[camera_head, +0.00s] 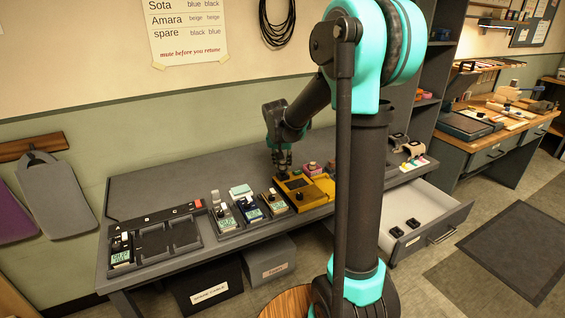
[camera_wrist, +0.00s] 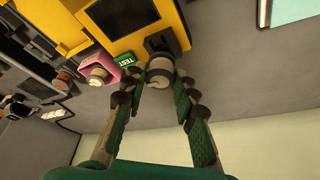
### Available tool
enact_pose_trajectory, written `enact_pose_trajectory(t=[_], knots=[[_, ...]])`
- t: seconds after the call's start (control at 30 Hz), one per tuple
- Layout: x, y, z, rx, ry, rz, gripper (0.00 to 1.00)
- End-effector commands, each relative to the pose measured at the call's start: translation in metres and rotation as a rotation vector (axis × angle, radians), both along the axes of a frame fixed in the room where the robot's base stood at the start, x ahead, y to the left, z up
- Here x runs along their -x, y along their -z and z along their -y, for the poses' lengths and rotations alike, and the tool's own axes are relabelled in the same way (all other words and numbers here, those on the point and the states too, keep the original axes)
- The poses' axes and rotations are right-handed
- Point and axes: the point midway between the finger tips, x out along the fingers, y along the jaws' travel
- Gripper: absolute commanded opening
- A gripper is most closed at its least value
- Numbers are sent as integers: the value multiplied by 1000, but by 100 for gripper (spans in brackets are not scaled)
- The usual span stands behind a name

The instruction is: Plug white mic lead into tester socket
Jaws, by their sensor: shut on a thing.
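The yellow tester (camera_head: 318,201) stands on the grey bench; it also shows in the wrist view (camera_wrist: 122,43) with a dark screen and a green TEST label. Its dark socket (camera_wrist: 160,41) is at the edge nearest my fingers. My gripper (camera_wrist: 161,88) is shut on a beige-grey round plug (camera_wrist: 160,72), apparently the white mic lead's end. The plug's far end meets or overlaps the socket mouth in the picture; I cannot tell whether it is inside. In the head view my gripper (camera_head: 283,164) is low over the tester, and the plug is hidden.
A pink block (camera_wrist: 92,66) with a pale round end sits beside the tester. Several small packs on stands (camera_head: 247,208) and a dark sectioned tray (camera_head: 165,243) stand to the left. An open drawer (camera_head: 440,222) juts out at right. The bench behind the packs is clear.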

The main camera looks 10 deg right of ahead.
Motion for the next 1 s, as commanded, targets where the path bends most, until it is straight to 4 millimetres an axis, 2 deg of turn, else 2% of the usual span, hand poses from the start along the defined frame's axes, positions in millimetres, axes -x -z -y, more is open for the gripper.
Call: enact_pose_trajectory(t=[1.0], knots=[[0, 14, 0, 0, 0, 0, 6]])
